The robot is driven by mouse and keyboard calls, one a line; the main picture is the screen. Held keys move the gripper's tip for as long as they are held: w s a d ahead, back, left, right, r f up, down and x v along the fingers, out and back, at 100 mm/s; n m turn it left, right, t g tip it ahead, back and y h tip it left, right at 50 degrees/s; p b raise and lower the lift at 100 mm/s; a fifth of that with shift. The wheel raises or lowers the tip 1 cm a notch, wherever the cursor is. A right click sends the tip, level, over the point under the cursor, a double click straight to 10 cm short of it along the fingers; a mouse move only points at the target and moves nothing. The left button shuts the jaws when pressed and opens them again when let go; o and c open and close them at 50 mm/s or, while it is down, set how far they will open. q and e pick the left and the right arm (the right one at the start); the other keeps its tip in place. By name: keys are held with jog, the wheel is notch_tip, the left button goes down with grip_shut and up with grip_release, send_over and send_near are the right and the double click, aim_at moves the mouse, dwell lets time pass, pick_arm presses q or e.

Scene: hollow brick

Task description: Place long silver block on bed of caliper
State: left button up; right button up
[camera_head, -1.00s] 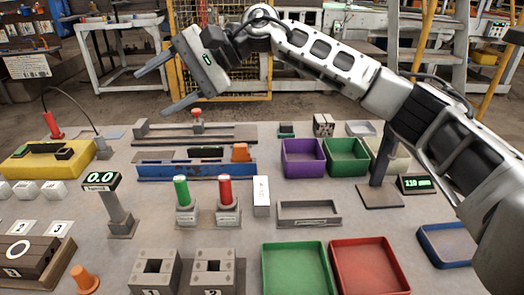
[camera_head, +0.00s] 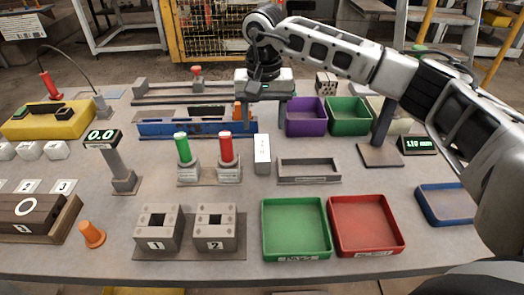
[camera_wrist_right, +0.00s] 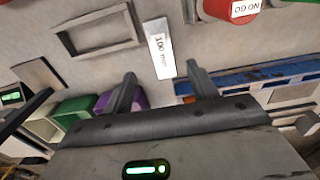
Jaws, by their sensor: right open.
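The long silver block (camera_head: 262,154) stands on the table right of the red gauge pin. In the right wrist view the block (camera_wrist_right: 159,48) shows a "100 mm" label. My right gripper (camera_head: 265,122) is open and empty, fingers pointing down, just behind the block in the head view. In the wrist view the block lies ahead of the gap between the fingertips (camera_wrist_right: 163,76), apart from them. A long grey rail fixture with a red knob, apparently the caliper (camera_head: 190,94), lies at the table's back; my right gripper hides part of its right end. My left gripper is not in view.
Green (camera_head: 183,148) and red (camera_head: 226,148) pins stand close left of the block. A shallow grey frame (camera_head: 308,179) lies to its right. A blue rack (camera_head: 165,127) is behind left. Purple (camera_head: 306,124) and green bins stand behind right. Green and red trays lie in front.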

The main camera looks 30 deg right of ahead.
aim_at(262, 147)
notch_tip(262, 147, down, 7)
jog(key=shift+a+f+p, duration=0.15)
jog(key=shift+p, duration=0.55)
jog(key=c, duration=1.2)
jog(key=shift+w, duration=0.1)
grip_shut()
jog(key=shift+r, duration=0.2)
